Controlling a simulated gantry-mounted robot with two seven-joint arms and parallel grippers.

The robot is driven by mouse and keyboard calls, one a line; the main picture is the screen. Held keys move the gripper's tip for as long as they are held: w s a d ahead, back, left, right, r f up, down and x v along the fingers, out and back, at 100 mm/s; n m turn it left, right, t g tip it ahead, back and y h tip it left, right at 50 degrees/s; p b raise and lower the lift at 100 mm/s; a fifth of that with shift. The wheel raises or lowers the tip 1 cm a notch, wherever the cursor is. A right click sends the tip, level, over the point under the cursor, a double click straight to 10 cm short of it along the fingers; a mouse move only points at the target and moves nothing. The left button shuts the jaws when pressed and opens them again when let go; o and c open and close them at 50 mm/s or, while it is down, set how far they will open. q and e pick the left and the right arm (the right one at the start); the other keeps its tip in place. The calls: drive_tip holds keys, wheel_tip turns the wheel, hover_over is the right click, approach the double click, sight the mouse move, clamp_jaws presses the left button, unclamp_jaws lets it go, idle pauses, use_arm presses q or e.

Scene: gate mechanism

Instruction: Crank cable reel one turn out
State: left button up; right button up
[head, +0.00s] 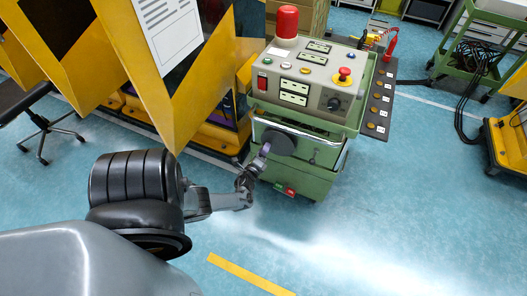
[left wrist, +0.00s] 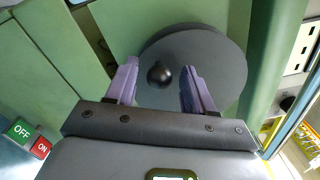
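The cable reel (head: 281,143) is a dark grey disc on the front of a green control cabinet (head: 310,181). In the left wrist view the reel's disc (left wrist: 222,62) faces me, with a round black crank knob (left wrist: 159,75) standing out from it. My left gripper (head: 264,151) is at the reel's left side in the head view. In the left wrist view the left gripper (left wrist: 158,68) is open, its two purple fingers on either side of the knob with gaps to both. I cannot tell how deep the knob sits between them. My right gripper is out of view.
The cabinet's sloped top panel (head: 309,80) carries switches, buttons and a red lamp (head: 287,21). Green OFF and red ON buttons (left wrist: 31,139) sit low on the front. Yellow-black barrier panels (head: 170,85) stand close on the left. The floor in front is clear.

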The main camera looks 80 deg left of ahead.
use_arm(q)
drive_tip(key=shift+d, duration=0.1)
drive_tip(key=p+v, duration=0.3)
drive_tip(key=v, duration=0.7)
drive_tip(key=shift+s+d, duration=0.25)
